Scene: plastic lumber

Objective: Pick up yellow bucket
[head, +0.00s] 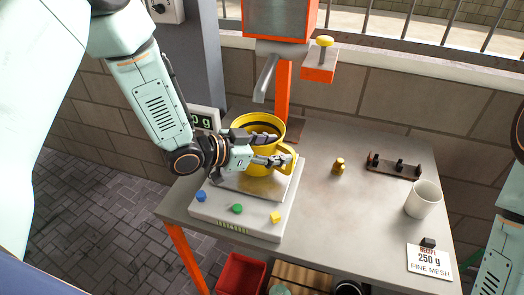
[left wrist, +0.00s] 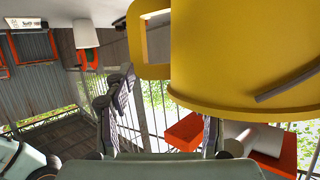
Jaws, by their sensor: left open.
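The yellow bucket (head: 262,125) stands upright on the scale (head: 232,213) at the left of the table, with its handle (head: 288,160) toward the right. My left gripper (head: 281,149) reaches in from the left across the front of the bucket, fingers apart, one near the rim and one lower by the handle. In the left wrist view the bucket (left wrist: 250,60) fills the upper right and partly covers one finger of the left gripper (left wrist: 168,105). I cannot tell whether the fingers touch it. My right gripper does not show.
Blue, green and yellow pieces sit on the scale's front. A dispenser (head: 280,22) with a spout stands behind the bucket. A brass weight (head: 339,166), a dark rack (head: 394,166), a white cup (head: 423,199) and a "250 g" card (head: 429,261) are to the right.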

